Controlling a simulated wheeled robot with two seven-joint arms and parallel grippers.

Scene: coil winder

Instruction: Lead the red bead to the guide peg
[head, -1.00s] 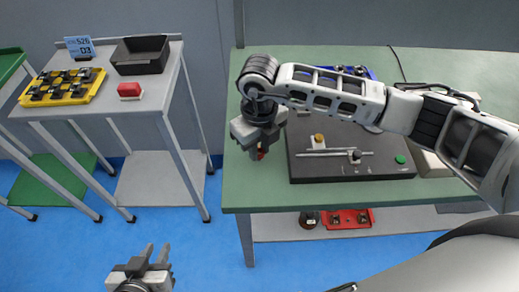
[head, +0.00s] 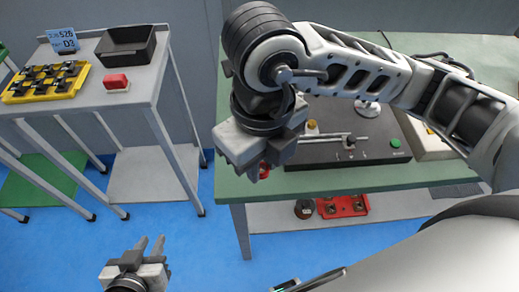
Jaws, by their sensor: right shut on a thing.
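My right gripper (head: 262,163) reaches in from the right and points down at the left front edge of the green bench. It is shut on the red bead (head: 264,171), of which only a small red part shows at the fingertips. The fingers are mostly hidden behind the wrist. To its right stands the black coil winder (head: 370,155), with a yellow knob, a metal rod and a green button on top. I cannot tell which part is the guide peg. My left gripper (head: 149,246) is open and empty, low over the blue floor.
A grey side table (head: 160,80) at the left holds a yellow tray (head: 12,97), a black bin (head: 127,47) and a red block (head: 117,82). The bench's lower shelf holds a red tray (head: 342,206) and a dark spool (head: 304,209). My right arm covers much of the bench.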

